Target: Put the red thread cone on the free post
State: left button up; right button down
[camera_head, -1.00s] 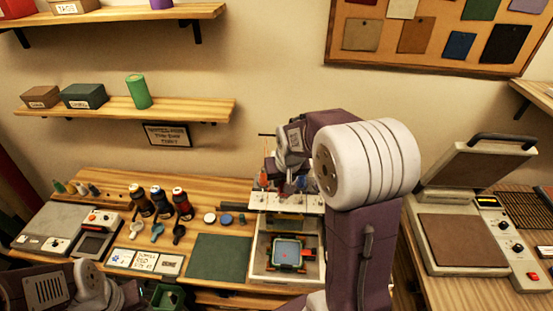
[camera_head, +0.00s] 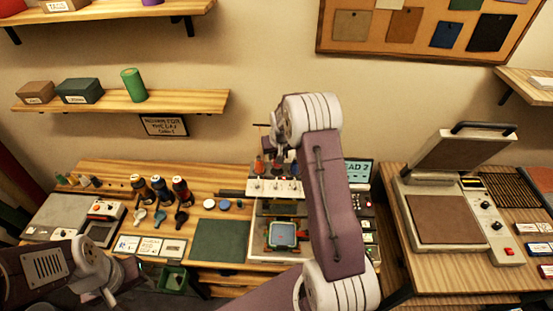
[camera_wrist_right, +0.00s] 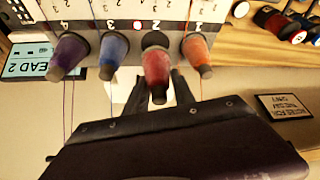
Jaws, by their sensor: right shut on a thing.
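The red thread cone (camera_wrist_right: 157,70) is in the right wrist view, between the fingers of my right gripper (camera_wrist_right: 159,92), which is shut on it. The cone lines up with the number 2 place of the white numbered rack (camera_wrist_right: 120,12). Whether it is seated on a post there is hard to tell. An orange cone (camera_wrist_right: 196,54) is beside it at number 1, with a blue cone (camera_wrist_right: 113,50) and a purple cone (camera_wrist_right: 70,52) on the other side. My left gripper (camera_head: 122,284) is low at the left in the head view, apart from the rack; its jaws are unclear.
The embroidery machine (camera_head: 283,189) stands under the rack with a hoop (camera_head: 283,234) in front. A heat press (camera_head: 445,215) stands on the right table. My right arm hides part of the machine.

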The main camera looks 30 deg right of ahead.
notch_tip(320, 180, down, 4)
jog(key=shift+a+r+p, duration=0.1)
jog(key=shift+r+p, duration=0.15)
jog(key=shift+p, duration=0.45)
jog(key=shift+w+f, duration=0.15)
jog(key=shift+w, duration=0.1)
jog(key=shift+s+f+b, duration=0.2)
jog(key=shift+b, duration=0.15)
jog(key=c, duration=1.1)
grip_release()
jog(key=shift+s+r, duration=0.15)
jog(key=shift+o, duration=0.2)
jog(key=shift+w, duration=0.2)
